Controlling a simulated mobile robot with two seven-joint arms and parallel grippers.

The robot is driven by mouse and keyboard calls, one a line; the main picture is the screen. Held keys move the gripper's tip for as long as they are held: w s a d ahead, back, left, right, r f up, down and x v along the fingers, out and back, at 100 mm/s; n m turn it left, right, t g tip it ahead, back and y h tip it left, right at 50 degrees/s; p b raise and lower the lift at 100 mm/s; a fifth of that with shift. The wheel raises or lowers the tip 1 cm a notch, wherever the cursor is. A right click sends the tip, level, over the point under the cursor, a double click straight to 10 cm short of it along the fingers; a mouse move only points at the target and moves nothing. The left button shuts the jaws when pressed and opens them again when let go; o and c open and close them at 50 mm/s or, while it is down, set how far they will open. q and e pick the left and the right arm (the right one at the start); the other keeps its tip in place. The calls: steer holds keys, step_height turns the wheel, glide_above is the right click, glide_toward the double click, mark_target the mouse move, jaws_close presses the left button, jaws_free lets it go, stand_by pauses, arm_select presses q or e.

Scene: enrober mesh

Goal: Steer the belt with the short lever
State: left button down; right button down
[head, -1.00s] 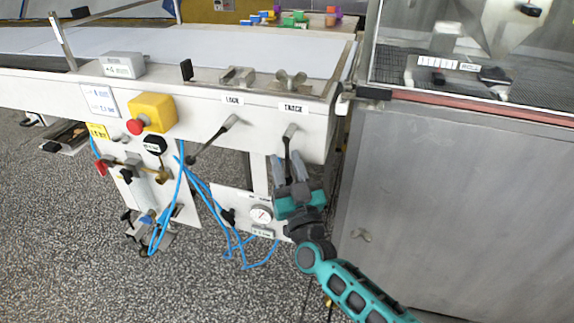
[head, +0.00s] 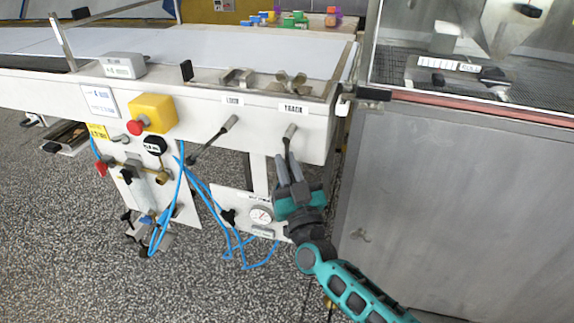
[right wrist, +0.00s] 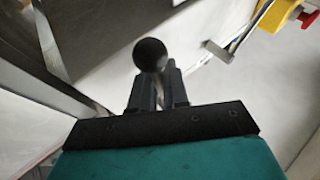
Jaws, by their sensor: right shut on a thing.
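The short lever (head: 288,143) hangs from its pivot on the white machine side, under the TRACK label (head: 293,108). My right gripper (head: 288,160) reaches up from below and is shut on this lever. The fingers hide its lower part in the head view. In the right wrist view a dark round knob (right wrist: 150,54) sits at the tips of the two closed fingers (right wrist: 158,85). The white belt (head: 240,48) runs along the top of the machine. My left gripper is not in view.
A second lever (head: 213,140) slants down-left under the LOCK label (head: 233,100). A yellow box with a red button (head: 152,112), blue hoses (head: 190,185) and a gauge (head: 261,215) are to the left. A grey cabinet (head: 450,200) stands close on the right.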

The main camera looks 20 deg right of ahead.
steer(key=n+p, duration=0.1)
steer(key=p, duration=0.3)
steer(key=shift+s+d+r+n+g+y, duration=0.3)
steer(key=shift+d+r+n+g+y, duration=0.05)
steer(key=shift+n+g+y, duration=0.05)
steer(key=shift+d+f+p, duration=0.1)
steer(key=shift+p, duration=0.45)
steer(key=shift+f+n, duration=0.2)
steer(key=shift+n, duration=0.1)
steer(key=c, duration=1.2)
jaws_free()
steer(key=shift+s, duration=0.1)
arm_select(q)
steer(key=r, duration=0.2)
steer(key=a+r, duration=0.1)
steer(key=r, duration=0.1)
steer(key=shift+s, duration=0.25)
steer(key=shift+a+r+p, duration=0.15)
steer(key=shift+p, duration=0.3)
arm_select(e)
steer(key=v, duration=1.3)
steer(key=shift+r, duration=0.2)
